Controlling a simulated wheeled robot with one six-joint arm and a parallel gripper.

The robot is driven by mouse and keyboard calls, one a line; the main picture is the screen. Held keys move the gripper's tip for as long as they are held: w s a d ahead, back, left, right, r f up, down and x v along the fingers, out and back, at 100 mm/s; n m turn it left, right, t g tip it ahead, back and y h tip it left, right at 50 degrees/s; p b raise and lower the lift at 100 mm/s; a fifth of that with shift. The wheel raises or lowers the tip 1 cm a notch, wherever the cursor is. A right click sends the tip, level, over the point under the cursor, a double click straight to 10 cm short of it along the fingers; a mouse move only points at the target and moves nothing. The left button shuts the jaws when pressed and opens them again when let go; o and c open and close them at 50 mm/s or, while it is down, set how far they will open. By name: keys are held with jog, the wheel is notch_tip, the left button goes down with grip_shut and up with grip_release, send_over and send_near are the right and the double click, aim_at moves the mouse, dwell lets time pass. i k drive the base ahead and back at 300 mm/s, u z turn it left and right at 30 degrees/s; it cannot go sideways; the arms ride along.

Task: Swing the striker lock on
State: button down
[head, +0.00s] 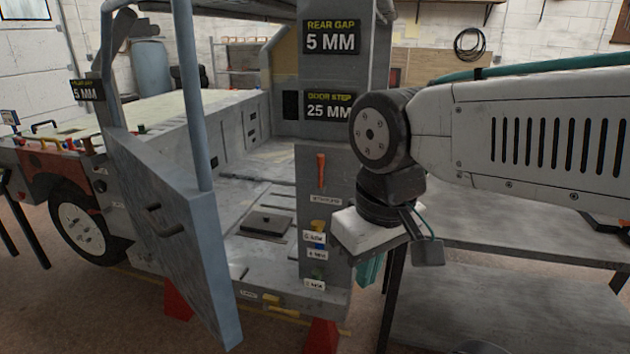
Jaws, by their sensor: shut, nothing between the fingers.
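A small orange lever (320,170) stands upright on the grey door pillar (318,225) of the vehicle frame. A small label (325,199) sits just below it, too small to read; the lever looks like the striker lock. My gripper (370,270) hangs to the right of the pillar, lower than the lever and apart from it. Its teal fingers point down, are shut and hold nothing. The white gripper body partly covers them and the pillar's right edge.
The grey-blue door (165,235) stands swung open left of the pillar. Yellow, blue and green fittings with labels sit lower on the pillar. Signs (331,37) read 5 MM and 25 MM. A grey bench (480,290) stands at the right under my arm.

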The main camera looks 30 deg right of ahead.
aim_at(320, 190)
jog(key=u, duration=0.05)
jog(key=k, duration=0.6)
jog(key=z, duration=0.45)
jog(key=i, duration=1.05)
jog(key=u, duration=0.55)
